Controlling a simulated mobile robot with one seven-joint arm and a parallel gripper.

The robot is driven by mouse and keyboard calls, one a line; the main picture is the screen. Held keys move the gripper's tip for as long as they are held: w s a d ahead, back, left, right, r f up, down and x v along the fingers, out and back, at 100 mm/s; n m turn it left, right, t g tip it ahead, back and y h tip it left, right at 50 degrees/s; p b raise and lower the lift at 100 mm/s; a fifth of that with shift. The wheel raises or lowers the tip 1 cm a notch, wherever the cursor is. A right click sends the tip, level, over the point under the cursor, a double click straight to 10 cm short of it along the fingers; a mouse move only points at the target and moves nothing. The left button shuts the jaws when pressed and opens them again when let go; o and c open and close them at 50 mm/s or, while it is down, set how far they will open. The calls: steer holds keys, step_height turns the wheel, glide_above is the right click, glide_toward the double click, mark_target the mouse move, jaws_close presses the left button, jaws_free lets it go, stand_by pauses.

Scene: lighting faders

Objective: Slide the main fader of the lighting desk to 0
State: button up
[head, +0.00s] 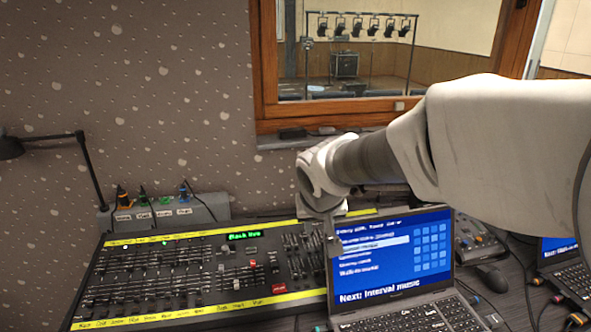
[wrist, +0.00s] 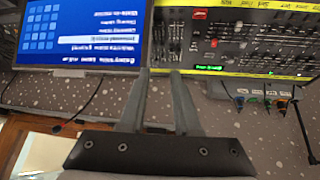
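The lighting desk (head: 190,268) is a dark console with yellow label strips and rows of faders. A single red-capped fader (head: 252,264) stands out right of its middle, under the green display, and also shows in the wrist view (wrist: 213,43). No label that I can read names the main fader. My gripper (head: 332,242) hangs over the right end of the desk, beside the laptop screen, to the right of the red cap. In the wrist view its two fingers (wrist: 161,73) are apart with nothing between them.
An open laptop (head: 393,250) stands against the right end of the desk, close to my gripper. A grey box with cables (head: 165,213) and a black lamp (head: 80,165) stand behind and left. A small mixer (head: 475,240), a mouse (head: 491,277) and another laptop (head: 570,265) lie right.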

steer(key=w+a+f+b, duration=0.2)
steer(key=w+a+f, duration=0.3)
steer(key=a+f, duration=0.15)
steer(key=n+y+b, duration=0.2)
glide_toward(253, 265)
steer(key=b+x, duration=0.2)
steer(key=x, duration=0.4)
steer(key=shift+f, duration=0.15)
steer(key=shift+b+x, duration=0.5)
steer(key=shift+x, duration=0.55)
steer(key=shift+w, duration=0.1)
jaws_close()
